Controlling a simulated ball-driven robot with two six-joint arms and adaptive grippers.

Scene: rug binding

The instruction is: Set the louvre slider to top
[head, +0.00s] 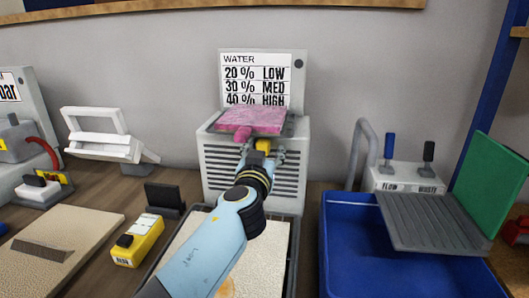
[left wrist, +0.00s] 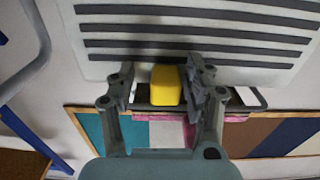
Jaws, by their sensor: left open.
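The louvre slider's yellow knob (head: 263,145) is on the upper front of the white louvred box (head: 215,160), just under a pink item (head: 262,119). In the left wrist view the yellow knob (left wrist: 165,86) sits in a dark slot beside the grey slats. My left gripper (head: 262,154) is open at the knob. In the left wrist view the fingers of my left gripper (left wrist: 162,82) stand on either side of the knob, with a gap at its left. Whether a finger touches its right side I cannot tell. My right gripper is not in view.
A water card (head: 262,68) stands behind the box. A tray (head: 288,262) lies in front, partly under my arm. A yellow device (head: 137,242) and a tan mat (head: 70,225) are at left. A blue sink (head: 345,240) with a tap (head: 362,140) is at right.

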